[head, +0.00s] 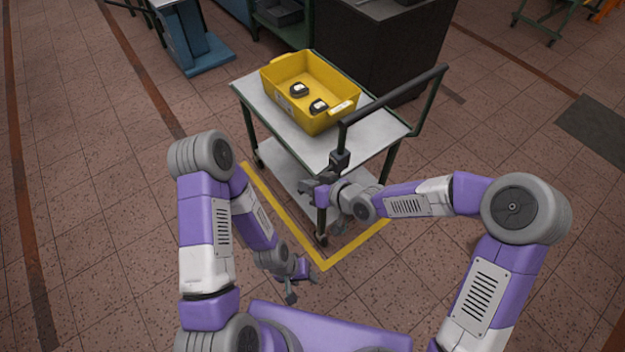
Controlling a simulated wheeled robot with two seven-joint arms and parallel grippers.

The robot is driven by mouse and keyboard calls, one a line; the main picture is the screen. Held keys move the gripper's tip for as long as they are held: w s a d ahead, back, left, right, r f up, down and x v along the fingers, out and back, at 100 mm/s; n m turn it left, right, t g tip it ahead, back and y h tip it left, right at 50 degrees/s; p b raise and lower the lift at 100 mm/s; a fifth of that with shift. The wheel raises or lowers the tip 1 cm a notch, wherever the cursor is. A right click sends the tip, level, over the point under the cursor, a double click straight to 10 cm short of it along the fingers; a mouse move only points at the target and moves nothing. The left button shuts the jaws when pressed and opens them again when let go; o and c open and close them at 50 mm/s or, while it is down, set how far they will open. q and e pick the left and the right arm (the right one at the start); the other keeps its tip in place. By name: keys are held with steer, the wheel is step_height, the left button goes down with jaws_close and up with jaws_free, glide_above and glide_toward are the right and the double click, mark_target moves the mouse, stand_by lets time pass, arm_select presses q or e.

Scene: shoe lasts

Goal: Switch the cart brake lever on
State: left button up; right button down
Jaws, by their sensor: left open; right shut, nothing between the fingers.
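The cart (393,133) has a grey top, dark green legs and a dark push handle (400,92) along its right side. My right gripper (312,188) is at the cart's near corner, shut and empty, close to the front leg and below the top. A dark block (340,160) sits at that corner under the handle post. I cannot tell for sure whether it is the brake lever, or whether the gripper touches it. My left gripper (300,288) is open and empty, low in front of the cart and apart from it.
Yellow floor tape (288,222) runs around the cart's near side. A dark cabinet (375,50) stands close behind.

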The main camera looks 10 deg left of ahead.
steer(key=s+d+r+p, duration=0.2)
steer(key=s+d+r, duration=0.3)
steer(key=s+r, duration=0.1)
steer(key=shift+s+d+r+p, duration=0.15)
steer(key=shift+s+d+p, duration=0.05)
steer(key=shift+s+p, duration=0.15)
steer(key=shift+w, duration=0.1)
steer(key=s+d+f+m+g+h, duration=0.2)
steer(key=s+d+f+m, duration=0.3)
steer(key=d+f, duration=0.3)
steer(key=s+d+f+m+g+h, duration=0.2)
steer(key=d+f, duration=0.6)
steer(key=f, duration=0.8)
steer(key=s+m+h, duration=0.2)
steer(key=s+m, duration=0.1)
steer(key=s, duration=0.1)
steer(key=shift+s+d+f+g+p, duration=0.25)
steer(key=shift+s+f+g+p, duration=0.05)
steer(key=shift+p, duration=0.1)
